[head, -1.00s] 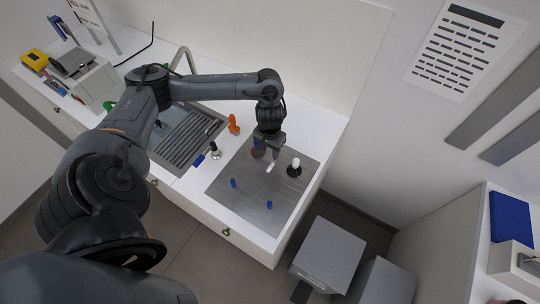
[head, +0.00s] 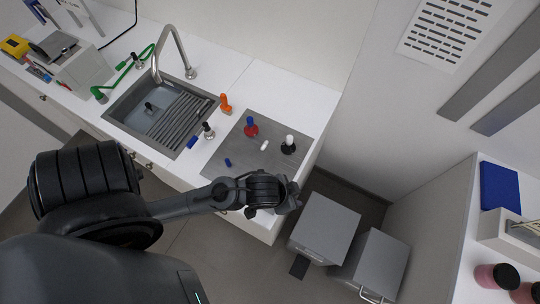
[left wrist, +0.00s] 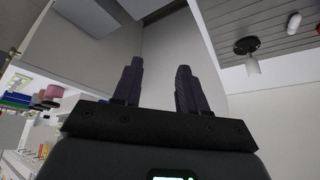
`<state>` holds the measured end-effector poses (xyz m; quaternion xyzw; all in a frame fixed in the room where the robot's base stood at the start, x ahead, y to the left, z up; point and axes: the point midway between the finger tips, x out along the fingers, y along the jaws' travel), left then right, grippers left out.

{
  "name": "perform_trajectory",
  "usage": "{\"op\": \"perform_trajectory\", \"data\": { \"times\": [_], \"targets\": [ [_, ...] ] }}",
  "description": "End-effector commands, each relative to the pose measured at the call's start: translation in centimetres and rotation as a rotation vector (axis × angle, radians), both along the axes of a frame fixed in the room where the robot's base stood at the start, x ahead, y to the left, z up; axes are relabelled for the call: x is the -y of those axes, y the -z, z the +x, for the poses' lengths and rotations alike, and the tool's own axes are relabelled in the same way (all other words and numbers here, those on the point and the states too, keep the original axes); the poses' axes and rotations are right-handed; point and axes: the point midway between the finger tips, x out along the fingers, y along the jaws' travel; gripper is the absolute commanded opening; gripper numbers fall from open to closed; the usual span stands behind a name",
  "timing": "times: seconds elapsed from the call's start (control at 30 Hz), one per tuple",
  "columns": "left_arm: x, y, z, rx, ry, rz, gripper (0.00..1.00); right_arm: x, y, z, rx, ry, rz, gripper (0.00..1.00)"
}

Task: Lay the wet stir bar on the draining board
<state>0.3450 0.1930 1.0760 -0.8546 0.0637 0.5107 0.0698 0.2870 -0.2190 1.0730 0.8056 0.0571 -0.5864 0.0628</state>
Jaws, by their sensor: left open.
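A small white capsule-shaped bar (head: 264,145), which looks like the stir bar, lies on the grey grooved board (head: 237,143) on the right end of the counter. I cannot tell whether it is wet. It also shows at the top right of the left wrist view (left wrist: 293,22). My left gripper (head: 288,200) is over the front edge of the board, apart from the bar. In the left wrist view its two fingers (left wrist: 158,88) are spread with nothing between them. My arm hides the front part of the board. My right gripper is not in view.
On the board stand a red-and-blue piece (head: 250,128) and a black-based white-topped piece (head: 289,145); a small blue piece (head: 228,162) lies there. An orange piece (head: 225,103) and a black-and-white piece (head: 208,131) stand between board and sink (head: 128,97). Grey bins (head: 324,228) stand on the floor.

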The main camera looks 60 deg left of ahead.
Motion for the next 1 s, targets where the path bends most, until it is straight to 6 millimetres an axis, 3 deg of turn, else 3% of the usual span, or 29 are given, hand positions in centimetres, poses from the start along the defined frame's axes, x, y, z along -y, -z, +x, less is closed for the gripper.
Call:
{"op": "perform_trajectory", "data": {
  "times": [0.1,0.3,0.73,0.87,1.0],
  "targets": [
    [-1.4,0.2,-3.2,-0.097,-0.025,0.006,0.42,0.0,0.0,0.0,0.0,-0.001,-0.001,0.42],
    [-2.5,0.2,-5.7,-0.176,-0.028,0.009,0.42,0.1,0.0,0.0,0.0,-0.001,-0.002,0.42],
    [-2.5,-0.3,-5.9,-0.181,-0.023,0.011,0.42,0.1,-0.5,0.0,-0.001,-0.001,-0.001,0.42],
    [-2.5,-1.9,-5.9,-0.18,-0.023,0.011,0.42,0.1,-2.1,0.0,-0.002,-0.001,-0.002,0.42],
    [-2.5,-4.9,-5.8,-0.18,-0.023,0.01,0.42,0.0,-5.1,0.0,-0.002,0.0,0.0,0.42]
  ]
}}
